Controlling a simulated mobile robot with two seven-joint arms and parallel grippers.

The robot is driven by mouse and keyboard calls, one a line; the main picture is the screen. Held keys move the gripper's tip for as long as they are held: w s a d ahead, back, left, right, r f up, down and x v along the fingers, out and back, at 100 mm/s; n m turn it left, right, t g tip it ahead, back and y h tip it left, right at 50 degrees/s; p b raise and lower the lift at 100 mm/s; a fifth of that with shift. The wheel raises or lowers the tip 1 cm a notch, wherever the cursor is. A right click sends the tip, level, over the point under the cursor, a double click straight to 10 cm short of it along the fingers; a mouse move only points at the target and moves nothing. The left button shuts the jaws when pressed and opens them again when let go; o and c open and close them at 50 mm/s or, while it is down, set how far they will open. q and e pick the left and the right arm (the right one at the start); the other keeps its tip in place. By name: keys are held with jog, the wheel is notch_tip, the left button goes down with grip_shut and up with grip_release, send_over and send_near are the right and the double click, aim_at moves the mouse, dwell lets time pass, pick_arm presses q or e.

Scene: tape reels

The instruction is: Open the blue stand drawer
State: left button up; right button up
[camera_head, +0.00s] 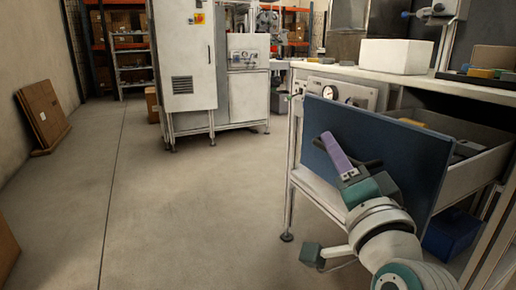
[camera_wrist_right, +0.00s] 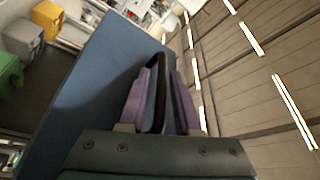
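The blue stand drawer stands pulled out from the stand at the right of the head view, its flat blue front (camera_head: 400,160) clear of the frame and its grey side wall (camera_head: 480,172) showing. In the right wrist view, the blue front (camera_wrist_right: 85,85) fills the left middle. My right gripper (camera_head: 333,150) is at this front. In the wrist view, its two purple fingers (camera_wrist_right: 160,95) lie on either side of the black handle (camera_wrist_right: 160,65) and appear shut on it. The far finger is mostly hidden in the head view. My left gripper is not in view.
A white box (camera_head: 397,56) and small items stand on the stand's worktop (camera_head: 440,83). A blue bin (camera_head: 450,232) sits below the drawer. A grey cabinet (camera_head: 185,60) stands further back. The floor left of the drawer is clear.

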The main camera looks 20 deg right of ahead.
jog(key=shift+o, duration=0.8)
jog(key=p+v, duration=0.1)
jog(key=v, duration=0.9)
jog(key=shift+r+p, duration=0.1)
jog(key=shift+p, duration=0.2)
jog(key=s+a+r+n+g+y+p, duration=0.1)
jog(key=a+r+n+g+y+p, duration=0.4)
jog(key=p, duration=0.4)
jog(key=s+a+r+n+g+y+p, duration=0.1)
jog(key=a+r+n+g+y+p, duration=0.1)
jog(key=r+n+p, duration=0.6)
jog(key=s+d+r+n+g+h+p, duration=0.2)
jog(key=s+r+n+g+p, duration=0.2)
jog(key=s+r+g+p, duration=0.9)
notch_tip(320, 180, up, 35)
jog(key=s+t+p, duration=0.2)
jog(key=t+p, duration=0.1)
jog(key=p, duration=3.6)
jog(key=shift+s+a+t+p, duration=0.2)
jog(key=shift+t+p, duration=0.1)
jog(key=shift+t, duration=0.1)
